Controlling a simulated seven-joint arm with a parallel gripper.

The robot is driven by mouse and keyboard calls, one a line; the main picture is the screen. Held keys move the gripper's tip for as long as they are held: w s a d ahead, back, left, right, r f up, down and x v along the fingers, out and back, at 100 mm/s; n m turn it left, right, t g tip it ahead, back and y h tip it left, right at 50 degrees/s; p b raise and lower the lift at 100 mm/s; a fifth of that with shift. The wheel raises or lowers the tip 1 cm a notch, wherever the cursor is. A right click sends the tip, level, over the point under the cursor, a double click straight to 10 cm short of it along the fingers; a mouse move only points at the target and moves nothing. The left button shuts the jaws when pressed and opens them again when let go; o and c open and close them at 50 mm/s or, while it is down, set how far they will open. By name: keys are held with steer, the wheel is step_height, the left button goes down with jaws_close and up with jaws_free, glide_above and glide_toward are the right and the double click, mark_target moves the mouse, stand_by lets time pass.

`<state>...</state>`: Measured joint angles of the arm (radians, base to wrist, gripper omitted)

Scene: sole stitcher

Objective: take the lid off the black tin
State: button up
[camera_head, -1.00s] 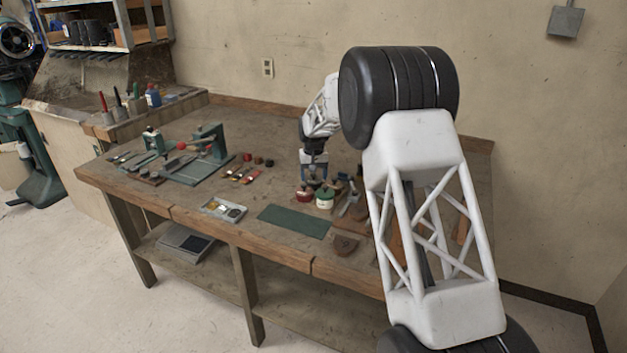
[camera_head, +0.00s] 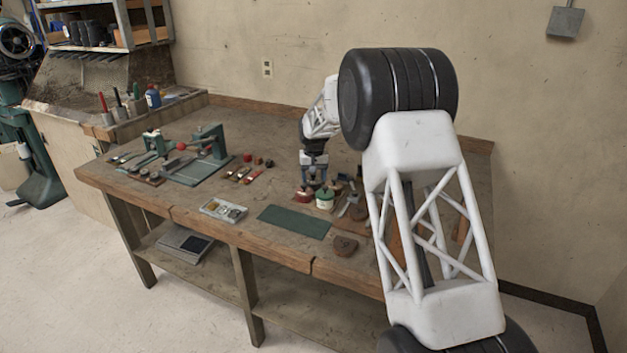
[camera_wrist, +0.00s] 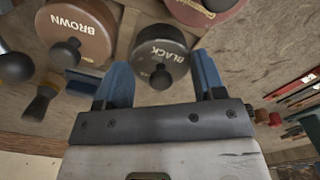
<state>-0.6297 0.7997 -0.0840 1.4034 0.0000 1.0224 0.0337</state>
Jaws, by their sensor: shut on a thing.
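The black tin's lid (camera_wrist: 160,48), dark with the word BLACK and a round knob, is in the middle of the wrist view. My gripper (camera_wrist: 160,72) has one blue finger at each side of this lid and is shut on it. The tin's body is hidden below the lid, so I cannot tell whether the lid is seated or raised. In the head view my gripper (camera_head: 314,182) is low over the bench, behind a red tin (camera_head: 303,195) and a white jar with a green top (camera_head: 324,200). The black tin cannot be made out there.
The BROWN lid (camera_wrist: 78,25) is close at the left in the wrist view, and a dark red lid (camera_wrist: 205,8) is close at the upper right. Brushes and tools crowd the bench nearby. A green mat (camera_head: 294,221) in front is bare.

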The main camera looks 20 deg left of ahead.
steer(key=shift+r, duration=0.1)
steer(key=shift+r, duration=4.95)
steer(key=s+d+f+m, duration=0.1)
steer(key=s+d+f, duration=0.1)
steer(key=s+d, duration=0.4)
steer(key=s+d+f+m, duration=0.2)
steer(key=s+d, duration=0.5)
steer(key=s, duration=0.8)
steer(key=s+d+f+m, duration=0.1)
steer(key=s+d+f, duration=0.3)
steer(key=s, duration=0.7)
steer(key=shift+s+d+m, duration=0.1)
steer(key=shift+d+m, duration=0.2)
steer(key=shift+d, duration=1.1)
steer(key=shift+a, duration=0.1)
glide_above(316, 228)
steer(key=shift+f, duration=0.7)
steer(key=shift+f, duration=0.1)
steer(key=shift+f, duration=1.65)
steer(key=shift+f, duration=0.15)
